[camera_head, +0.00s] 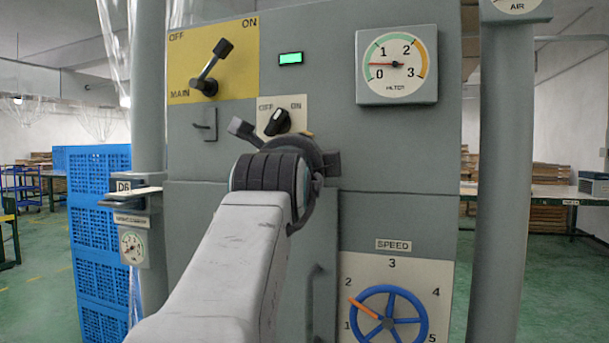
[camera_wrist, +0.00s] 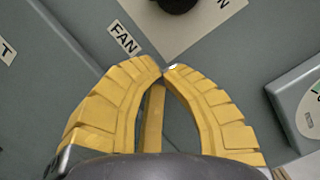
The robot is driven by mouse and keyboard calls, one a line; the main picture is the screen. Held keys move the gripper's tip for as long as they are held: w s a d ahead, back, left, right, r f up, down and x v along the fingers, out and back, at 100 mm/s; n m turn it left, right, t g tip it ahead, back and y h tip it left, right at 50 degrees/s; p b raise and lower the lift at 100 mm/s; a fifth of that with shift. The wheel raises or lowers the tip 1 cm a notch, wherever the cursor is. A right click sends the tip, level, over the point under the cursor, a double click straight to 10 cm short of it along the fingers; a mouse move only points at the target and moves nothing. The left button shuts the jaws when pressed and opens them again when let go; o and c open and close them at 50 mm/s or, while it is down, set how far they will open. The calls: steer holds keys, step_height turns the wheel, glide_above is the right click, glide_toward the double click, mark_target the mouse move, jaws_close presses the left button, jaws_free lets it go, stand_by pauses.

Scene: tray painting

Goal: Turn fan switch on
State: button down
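The fan switch (camera_head: 277,121) is a black rotary knob on a pale plate (camera_head: 297,117) marked OFF at left and ON at right. Its exact pointing is hard to tell. In the wrist view only the knob's lower edge (camera_wrist: 177,4) shows at the top, with the FAN label (camera_wrist: 124,37) to its left. My gripper (camera_wrist: 165,68) has its yellow fingertips together, with nothing seen held between them. The tips appear below the knob and apart from it in the wrist view. In the head view my wrist hides most of the gripper.
The MAIN lever (camera_head: 211,66) on the yellow plate tilts up and right, near the fan switch. A green lamp (camera_head: 290,58) is lit. A gauge box (camera_head: 397,96) juts out at right. The blue SPEED wheel (camera_head: 388,325) is lower right. Blue crates (camera_head: 98,240) stand at left.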

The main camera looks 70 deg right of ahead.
steer(key=p+v, duration=0.2)
steer(key=v, duration=0.7)
steer(key=shift+w+a+f+p, duration=0.15)
steer(key=shift+w+a+p, duration=0.15)
steer(key=shift+p, duration=0.05)
